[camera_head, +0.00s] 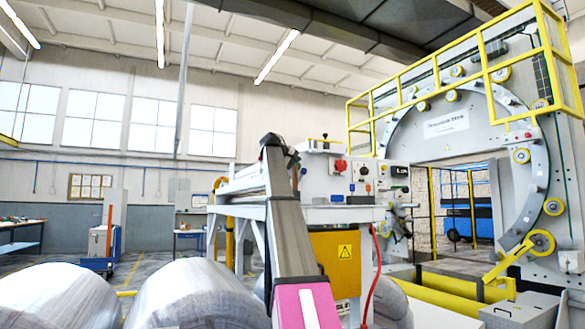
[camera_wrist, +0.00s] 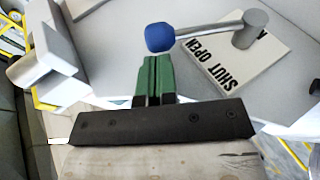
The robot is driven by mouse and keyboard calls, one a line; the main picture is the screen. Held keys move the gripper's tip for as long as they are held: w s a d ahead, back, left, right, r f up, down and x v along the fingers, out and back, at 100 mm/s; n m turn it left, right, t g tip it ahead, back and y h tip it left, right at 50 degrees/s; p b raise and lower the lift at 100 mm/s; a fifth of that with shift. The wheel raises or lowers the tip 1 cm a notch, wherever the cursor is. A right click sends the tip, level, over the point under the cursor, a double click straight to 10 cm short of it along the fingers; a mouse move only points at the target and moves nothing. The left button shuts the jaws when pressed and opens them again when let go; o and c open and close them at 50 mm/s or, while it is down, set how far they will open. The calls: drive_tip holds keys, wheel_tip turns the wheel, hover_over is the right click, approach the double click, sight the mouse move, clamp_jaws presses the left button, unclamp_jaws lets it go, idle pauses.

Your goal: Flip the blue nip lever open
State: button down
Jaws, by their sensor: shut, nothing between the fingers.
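The blue knob of the nip lever (camera_wrist: 160,37) is in the upper middle of the wrist view. Its grey arm runs right to a round grey pivot (camera_wrist: 250,27). My gripper (camera_wrist: 154,62) has green fingers that are shut together and empty. Their tips are just below the knob in the wrist view; I cannot tell if they touch it. A pale label plate (camera_wrist: 238,70) reading SHUT and OPEN lies beneath the lever arm. In the head view I cannot make out the lever, and my arm covers part of the machine.
A grey machine panel (camera_wrist: 110,50) surrounds the lever. In the head view a control box (camera_head: 352,175) and an orange warning panel (camera_head: 335,258) stand right of my arm. The large wrapping ring (camera_head: 547,155) is at right. Wrapped coils (camera_head: 195,295) lie in front.

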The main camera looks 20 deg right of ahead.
drive_tip(key=shift+d, duration=0.3)
idle(0.5)
drive_tip(key=shift+s, duration=0.1)
drive_tip(key=v, duration=1.1)
idle(0.4)
